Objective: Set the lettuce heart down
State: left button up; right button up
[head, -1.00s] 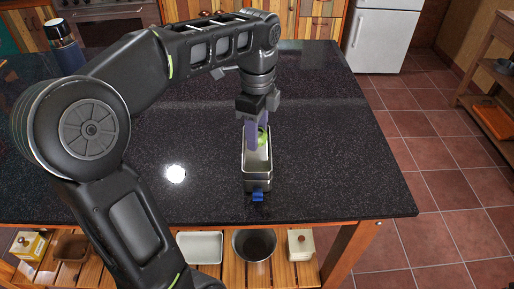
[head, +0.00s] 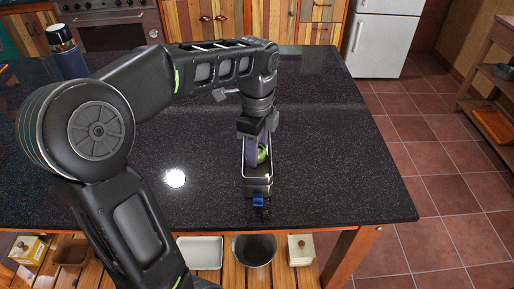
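My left gripper (head: 257,155) points down into the tray from above. One of its purple fingers shows against the left side of the lettuce heart, and it appears shut on it. The far finger and the underside of the lettuce heart are mostly hidden, so I cannot tell if the lettuce touches the tray floor. My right gripper is not in view.
A blue clip-like part (head: 258,201) is at the tray's near end. A dark blue flask (head: 66,52) stands at the back left of the black countertop (head: 340,150). The countertop is clear right of the tray. Several containers sit on the shelf below.

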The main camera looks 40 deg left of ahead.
pick_arm(q)
jog(key=o, duration=0.4)
jog(key=shift+o, duration=0.2)
notch_tip(320, 180, up, 7)
jog(key=shift+r+p, duration=0.15)
jog(key=shift+p, duration=0.7)
notch_tip(320, 180, up, 5)
jog(key=p, duration=0.5)
